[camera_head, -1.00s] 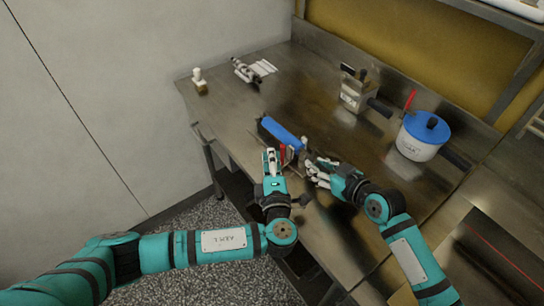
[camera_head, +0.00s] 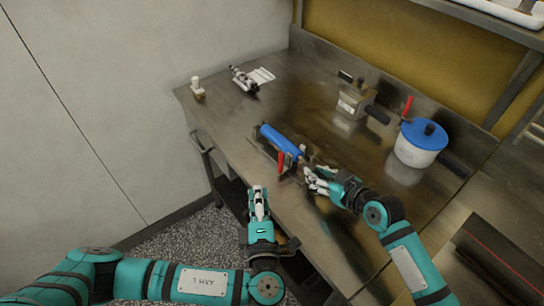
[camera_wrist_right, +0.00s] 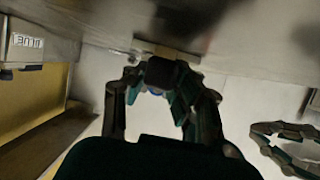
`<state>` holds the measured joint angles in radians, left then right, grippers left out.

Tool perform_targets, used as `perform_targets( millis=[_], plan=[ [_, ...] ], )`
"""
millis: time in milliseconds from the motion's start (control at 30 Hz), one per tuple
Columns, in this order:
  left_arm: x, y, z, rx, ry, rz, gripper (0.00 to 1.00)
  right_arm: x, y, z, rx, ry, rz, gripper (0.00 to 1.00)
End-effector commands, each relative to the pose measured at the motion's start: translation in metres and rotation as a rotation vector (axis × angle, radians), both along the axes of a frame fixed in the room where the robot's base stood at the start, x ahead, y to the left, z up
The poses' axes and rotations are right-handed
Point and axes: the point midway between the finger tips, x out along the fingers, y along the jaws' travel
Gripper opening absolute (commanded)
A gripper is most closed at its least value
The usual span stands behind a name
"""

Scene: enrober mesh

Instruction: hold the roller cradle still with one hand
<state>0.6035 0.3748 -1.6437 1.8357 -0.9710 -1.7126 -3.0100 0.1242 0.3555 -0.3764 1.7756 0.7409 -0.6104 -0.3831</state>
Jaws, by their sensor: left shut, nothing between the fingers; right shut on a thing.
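The roller cradle (camera_head: 288,160) stands near the front edge of the table, with a long blue roller (camera_head: 280,139) lying on it and a red part at its near end. My right gripper (camera_head: 308,174) is at the cradle's right end, shut on a part of it. In the right wrist view the fingers close around a dark block (camera_wrist_right: 162,72), with a bit of blue behind; the exact contact is hard to see. My left gripper (camera_head: 258,196) is shut and empty, in front of the table edge and apart from the cradle.
A white pot with a blue lid (camera_head: 421,142) and a metal box with a dark handle (camera_head: 353,104) stand at the back right. A small white-topped item (camera_head: 197,88) and a dark-and-white tool (camera_head: 244,80) are at the far left. The table's left middle is clear.

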Motion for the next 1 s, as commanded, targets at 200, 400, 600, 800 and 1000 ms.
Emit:
perform_targets(
  millis=[200,400,600,800,1000],
  plan=[
    [0.0003,-0.0001,0.0,0.0,0.0,0.0,0.0,0.0006,-0.0006,0.0006,0.0,-0.001,-0.002,0.0],
    [0.0004,0.0,0.0,0.0,0.0,0.0,0.0,0.0006,-0.0007,0.0007,0.0,-0.001,-0.002,0.25],
    [0.0004,0.0001,-0.0001,0.0,0.001,0.0,0.0,0.0004,-0.0004,0.0005,0.0,-0.001,-0.001,0.51],
    [0.0004,0.0001,-0.0002,0.0,0.001,0.0,0.0,0.0003,-0.0003,0.0002,0.0,0.0,-0.001,0.51],
    [0.0004,0.0001,-0.0001,0.0,0.001,0.0,0.0,-0.0076,-0.007,0.003,-0.003,0.001,-0.001,0.51]
  ],
)
